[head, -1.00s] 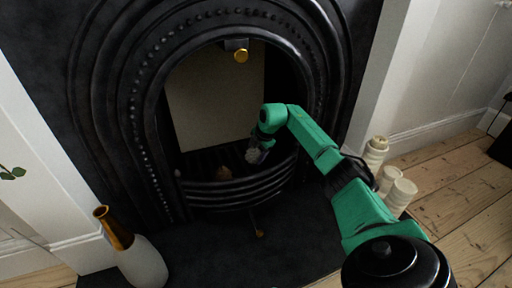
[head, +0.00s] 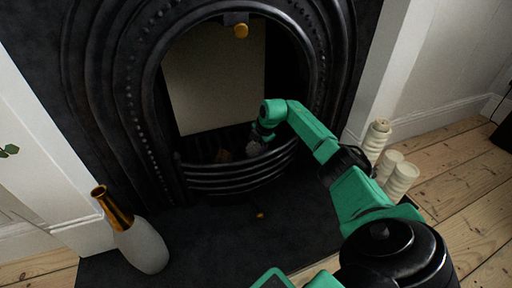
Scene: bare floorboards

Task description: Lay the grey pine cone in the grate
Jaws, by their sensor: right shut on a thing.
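The grate (head: 238,180) is a black curved basket of bars at the front of the fireplace opening. My right gripper (head: 257,144) is inside the opening, just over the grate, shut on the grey pine cone (head: 253,149). The pine cone sits at or slightly above the top bar; I cannot tell whether it touches the grate. My left gripper is not in view.
The black arched fireplace (head: 140,90) surrounds the opening, with a brass knob (head: 241,31) at its top. A white and gold vase (head: 144,247) stands on the dark hearth (head: 205,245) at left. Cream candles (head: 402,179) stand at right, near my right arm.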

